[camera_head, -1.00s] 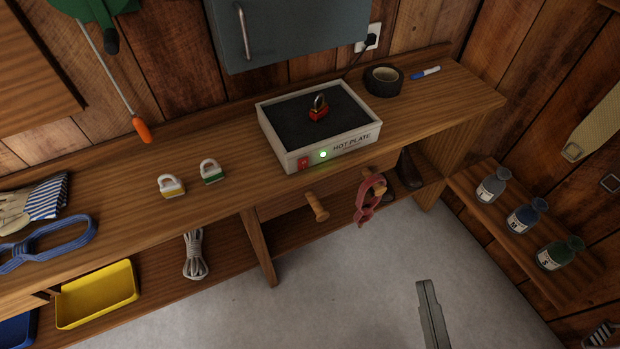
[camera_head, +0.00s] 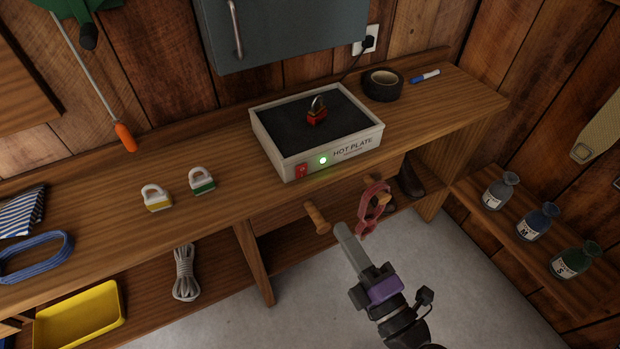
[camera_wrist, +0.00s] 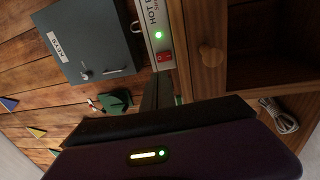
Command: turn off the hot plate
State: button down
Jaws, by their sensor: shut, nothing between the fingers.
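The hot plate (camera_head: 362,150) is a white box with a dark top on the wooden bench. Its front has a red switch (camera_head: 301,171) and a green light (camera_head: 322,160), which is lit. A red padlock (camera_head: 317,114) sits on the dark top. My gripper (camera_head: 340,229) is shut and empty, in front of the bench and below the hot plate's front, apart from the switch. In the wrist view the red switch (camera_wrist: 164,57) and green light show just beyond my gripper (camera_wrist: 158,78).
A wooden peg (camera_head: 316,217) and a red strap (camera_head: 373,206) stick out below the hot plate. Yellow (camera_head: 156,197) and green (camera_head: 202,181) padlocks stand to its left, black tape (camera_head: 382,85) behind right. A grey cabinet (camera_head: 285,30) hangs above. Bottles (camera_head: 538,221) stand on the right shelf.

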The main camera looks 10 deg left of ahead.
aim_at(304, 168)
jog(key=x, duration=1.4)
jog(key=shift+r, duration=0.2)
